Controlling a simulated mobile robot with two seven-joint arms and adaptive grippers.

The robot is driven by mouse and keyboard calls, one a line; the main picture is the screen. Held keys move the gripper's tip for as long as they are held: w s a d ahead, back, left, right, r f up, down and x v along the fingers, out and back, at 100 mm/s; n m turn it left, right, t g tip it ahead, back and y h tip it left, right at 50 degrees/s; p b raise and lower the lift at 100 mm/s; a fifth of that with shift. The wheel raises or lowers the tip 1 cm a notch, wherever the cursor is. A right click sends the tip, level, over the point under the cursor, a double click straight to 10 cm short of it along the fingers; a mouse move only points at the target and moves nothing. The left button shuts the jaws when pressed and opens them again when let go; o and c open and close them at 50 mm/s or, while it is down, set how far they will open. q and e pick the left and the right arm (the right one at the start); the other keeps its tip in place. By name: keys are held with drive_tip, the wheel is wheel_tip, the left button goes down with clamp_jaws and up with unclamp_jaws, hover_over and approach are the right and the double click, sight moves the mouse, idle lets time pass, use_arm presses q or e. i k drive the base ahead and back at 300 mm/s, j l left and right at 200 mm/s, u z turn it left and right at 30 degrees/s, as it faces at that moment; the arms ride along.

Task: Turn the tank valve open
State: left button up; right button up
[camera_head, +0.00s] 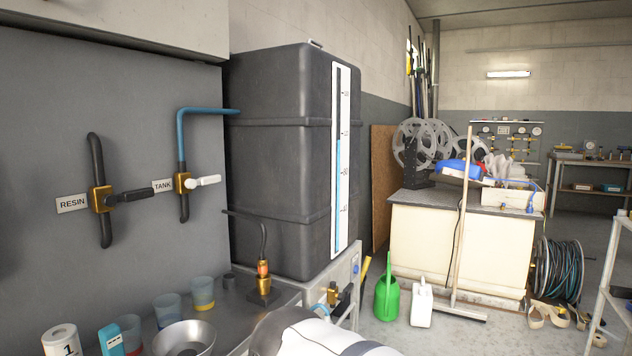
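The tank valve (184,188) is a brass body on the grey wall at the left, beside a "TANK" label (163,185). Its white lever (204,181) points right, roughly level, across the vertical line of the pipe. A blue pipe (181,135) runs up from the valve and bends right to the large dark tank (275,150). The tank has a tall level gauge (340,165) with a blue column. A white and grey rounded part, apparently my arm, shows at the bottom edge. Neither of my grippers is in view.
Below are several cups, a metal bowl (184,338) and a brass fitting (263,283) on the bench. Open space lies before the tank valve.

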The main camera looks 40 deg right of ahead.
sight(190, 183)
drive_tip(key=z, duration=0.8)
